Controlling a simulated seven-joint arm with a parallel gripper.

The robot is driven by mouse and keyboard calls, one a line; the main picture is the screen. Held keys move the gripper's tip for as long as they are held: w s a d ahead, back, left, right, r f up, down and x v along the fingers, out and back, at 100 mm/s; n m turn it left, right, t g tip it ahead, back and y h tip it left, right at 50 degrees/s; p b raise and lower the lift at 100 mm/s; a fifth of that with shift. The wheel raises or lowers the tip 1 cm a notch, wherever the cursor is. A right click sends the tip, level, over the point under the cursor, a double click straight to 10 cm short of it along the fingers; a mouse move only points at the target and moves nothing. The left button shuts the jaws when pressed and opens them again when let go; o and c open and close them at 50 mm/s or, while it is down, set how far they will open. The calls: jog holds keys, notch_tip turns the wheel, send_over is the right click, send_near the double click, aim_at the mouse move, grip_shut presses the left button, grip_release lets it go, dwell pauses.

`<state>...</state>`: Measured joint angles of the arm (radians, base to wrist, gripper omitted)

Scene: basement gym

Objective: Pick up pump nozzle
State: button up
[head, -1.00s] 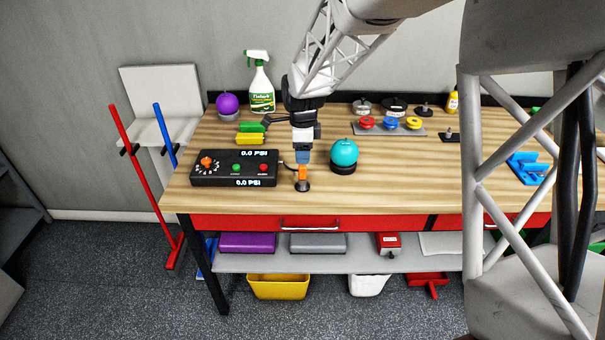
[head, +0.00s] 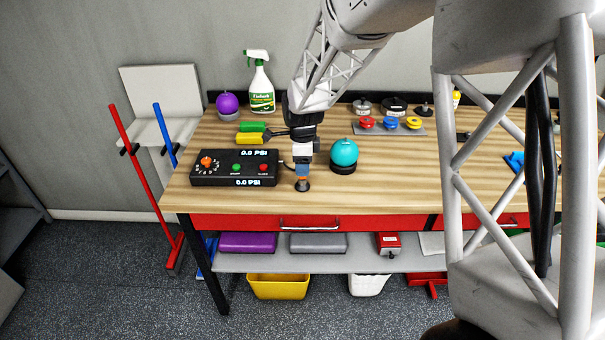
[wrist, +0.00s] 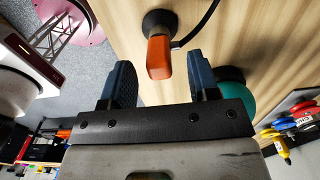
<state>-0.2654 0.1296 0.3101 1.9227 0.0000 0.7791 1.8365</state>
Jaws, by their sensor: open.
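The pump nozzle (wrist: 159,57) is an orange block standing on a round black base (wrist: 160,22), with a thin black hose running off to one side. In the head view the base (head: 303,186) stands on the wooden workbench (head: 400,190), right of the pump control box, and my gripper hides most of the orange part. My gripper (head: 302,170) points down over it. In the wrist view my gripper (wrist: 160,75) is open, its two dark blue fingers on either side of the nozzle's line. Clear gaps show on both sides, and no contact is visible.
The black control box (head: 233,168) reading 0.0 PSI is just left of my gripper. A teal ball (head: 344,152) on a black stand is close on the right. Yellow and green blocks (head: 250,138) lie behind. The bench front between box and ball is clear.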

jog(key=shift+f, duration=1.65)
jog(key=c, duration=1)
